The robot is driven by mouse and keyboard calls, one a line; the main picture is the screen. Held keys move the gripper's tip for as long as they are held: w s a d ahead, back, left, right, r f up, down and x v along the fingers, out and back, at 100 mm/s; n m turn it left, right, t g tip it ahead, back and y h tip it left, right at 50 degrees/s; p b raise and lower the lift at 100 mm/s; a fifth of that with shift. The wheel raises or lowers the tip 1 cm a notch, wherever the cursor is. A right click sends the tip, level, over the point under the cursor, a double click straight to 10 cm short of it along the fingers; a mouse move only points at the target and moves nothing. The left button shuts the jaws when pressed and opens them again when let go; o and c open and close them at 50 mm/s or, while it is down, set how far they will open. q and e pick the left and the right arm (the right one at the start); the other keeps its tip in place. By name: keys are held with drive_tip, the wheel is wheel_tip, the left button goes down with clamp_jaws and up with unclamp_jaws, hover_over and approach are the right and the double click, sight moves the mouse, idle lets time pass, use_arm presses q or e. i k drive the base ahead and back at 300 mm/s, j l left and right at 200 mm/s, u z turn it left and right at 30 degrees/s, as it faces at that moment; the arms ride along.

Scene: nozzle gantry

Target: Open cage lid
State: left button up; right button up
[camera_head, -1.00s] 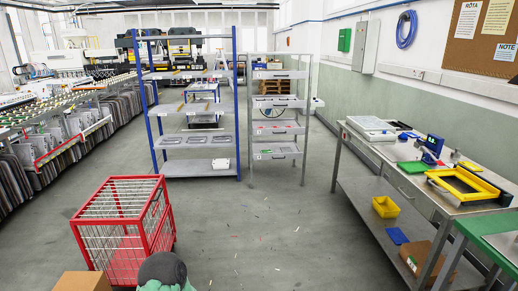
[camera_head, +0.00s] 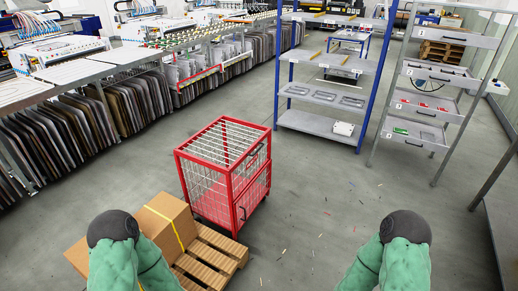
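The cage (camera_head: 224,172) is a red-framed box with wire mesh sides, standing upright on the floor left of centre. Its mesh lid (camera_head: 222,139) lies flat and closed across the top, inside the red top frame. Red doors with dark handles show on its right-hand side. My two green-sleeved arms with dark round joints come in at the bottom edge, one at the left and one at the right. Both are short of the cage, and neither gripper shows.
A wooden pallet (camera_head: 213,254) with cardboard boxes (camera_head: 167,222) stands just in front of the cage, at its lower left. A blue-posted shelf (camera_head: 318,95) and a grey tray rack (camera_head: 421,107) stand behind to the right. The floor right of the cage is open, with small scattered scraps.

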sight(176, 150)
drive_tip(key=i+l+u, duration=0.1)
drive_tip(key=u, duration=0.45)
drive_tip(key=i+l+u, duration=0.35)
drive_tip(key=l, duration=0.2)
drive_tip(key=i+l+u, duration=0.15)
drive_tip(key=l, duration=0.2)
drive_tip(key=i+l+u, duration=0.15)
drive_tip(key=l, duration=0.2)
drive_tip(key=i+l+u, duration=0.15)
drive_tip(key=l, duration=0.2)
drive_tip(key=i+l, duration=0.15)
drive_tip(key=l, duration=0.25)
drive_tip(key=i+l, duration=0.15)
drive_tip(key=l, duration=0.25)
drive_tip(key=i+l, duration=0.15)
drive_tip(key=l, duration=0.25)
drive_tip(key=i+l, duration=0.15)
drive_tip(key=l, duration=0.25)
drive_tip(key=i+l+u, duration=0.1)
drive_tip(key=l, duration=0.25)
